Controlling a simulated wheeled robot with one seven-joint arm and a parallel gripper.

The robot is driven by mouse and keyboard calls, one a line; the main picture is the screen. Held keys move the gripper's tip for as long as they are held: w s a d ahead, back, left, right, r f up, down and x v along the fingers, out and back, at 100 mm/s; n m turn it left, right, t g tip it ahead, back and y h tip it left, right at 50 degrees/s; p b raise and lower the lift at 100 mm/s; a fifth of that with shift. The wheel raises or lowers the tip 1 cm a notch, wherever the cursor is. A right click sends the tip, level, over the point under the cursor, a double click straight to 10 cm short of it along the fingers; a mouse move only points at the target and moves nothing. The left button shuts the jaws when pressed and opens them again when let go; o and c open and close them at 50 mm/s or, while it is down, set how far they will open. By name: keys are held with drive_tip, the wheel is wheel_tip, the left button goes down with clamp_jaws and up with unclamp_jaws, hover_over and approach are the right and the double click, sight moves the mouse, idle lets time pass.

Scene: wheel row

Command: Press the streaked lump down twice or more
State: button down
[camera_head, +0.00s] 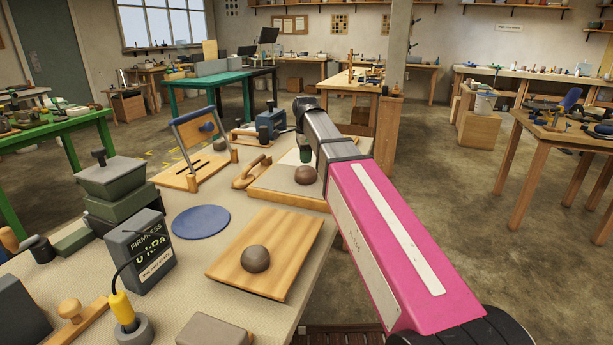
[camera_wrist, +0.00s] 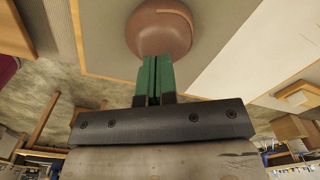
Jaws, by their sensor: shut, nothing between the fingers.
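The streaked lump (camera_wrist: 160,30) is a brown, rounded dome with a lighter curved streak on top in the wrist view. In the head view the brown lump (camera_head: 305,176) sits on a pale board with a wooden edge (camera_head: 290,200). My gripper (camera_head: 306,157) has its green fingers shut together and empty, pointing down just behind or over the lump. In the wrist view the gripper's fingertips (camera_wrist: 158,60) overlap the lump's near edge. I cannot tell whether they touch it. The streak is not clear in the head view.
A plain grey-brown lump (camera_head: 256,259) lies on a wooden board (camera_head: 225,265) nearer me. A firmness meter (camera_head: 140,250), a blue disc (camera_head: 201,222), a wooden-handled tool (camera_head: 250,172) and a slanted frame (camera_head: 195,140) stand around. The wooden board's front right side is clear.

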drive_tip(key=shift+f, duration=1)
idle(0.7)
drive_tip(key=shift+r, duration=1.8)
drive_tip(key=shift+f, duration=1.65)
drive_tip(key=shift+r, duration=1.7)
